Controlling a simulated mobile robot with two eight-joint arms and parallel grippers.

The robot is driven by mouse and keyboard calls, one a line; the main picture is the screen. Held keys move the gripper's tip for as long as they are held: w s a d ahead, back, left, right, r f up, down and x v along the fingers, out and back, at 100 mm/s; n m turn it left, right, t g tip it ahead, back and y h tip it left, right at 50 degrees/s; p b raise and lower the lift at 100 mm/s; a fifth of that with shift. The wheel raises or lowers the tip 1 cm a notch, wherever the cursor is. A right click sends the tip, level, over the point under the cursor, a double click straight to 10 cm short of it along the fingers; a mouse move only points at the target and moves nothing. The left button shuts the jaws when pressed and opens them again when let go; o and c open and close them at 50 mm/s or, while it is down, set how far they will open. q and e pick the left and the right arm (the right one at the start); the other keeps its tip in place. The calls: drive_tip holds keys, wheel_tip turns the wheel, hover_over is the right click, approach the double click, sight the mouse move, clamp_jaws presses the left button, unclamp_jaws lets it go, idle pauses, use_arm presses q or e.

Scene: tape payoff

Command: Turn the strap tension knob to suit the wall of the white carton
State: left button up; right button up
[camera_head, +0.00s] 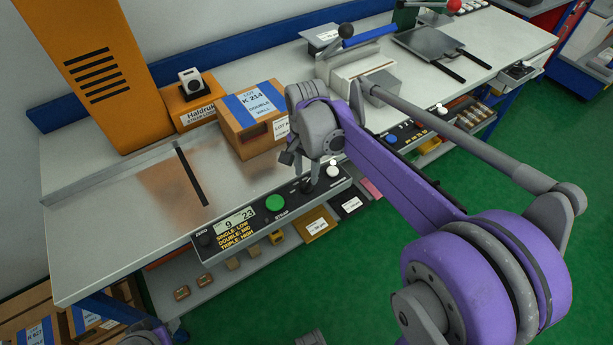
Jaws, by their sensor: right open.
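The carton (241,133) on the bench is brown with a blue band and a white label reading "LOT K 214 DOUBLE WALL"; no plainly white carton shows. The control panel (258,238) on the bench's front edge has a display (235,221), a legend "SINGLE: LOW, DOUBLE: MID, TRIPLE: HIGH", a green button (275,203) and a white-topped knob (333,171). My right gripper (301,170) is open, pointing down just above the panel's right part, left of that knob. It partly hides the panel there; contact cannot be told.
An orange machine column (95,75) stands left, beside a dark slot (190,177) in the bench. A shelf below holds small boxes and cards. More cartons (95,318) sit lower left. Other tools stand along the bench to the right. The bench's left front is clear.

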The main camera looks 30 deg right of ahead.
sight(307, 182)
wheel_tip(307, 182, up, 8)
drive_tip(key=shift+f+p, duration=0.2)
drive_tip(key=shift+p, duration=0.1)
idle(0.3)
drive_tip(key=s+a+f+n+t+p, duration=0.2)
drive_tip(key=s+a+f+n, duration=0.1)
drive_tip(key=s+n, duration=0.3)
drive_tip(key=s+a+f+n+t+p, duration=0.2)
drive_tip(key=s+n, duration=0.4)
drive_tip(key=s, duration=0.4)
drive_tip(key=shift+a+f+n+t, duration=0.4)
drive_tip(key=shift+a+f+t, duration=0.35)
drive_tip(key=shift+a, duration=0.25)
idle(0.5)
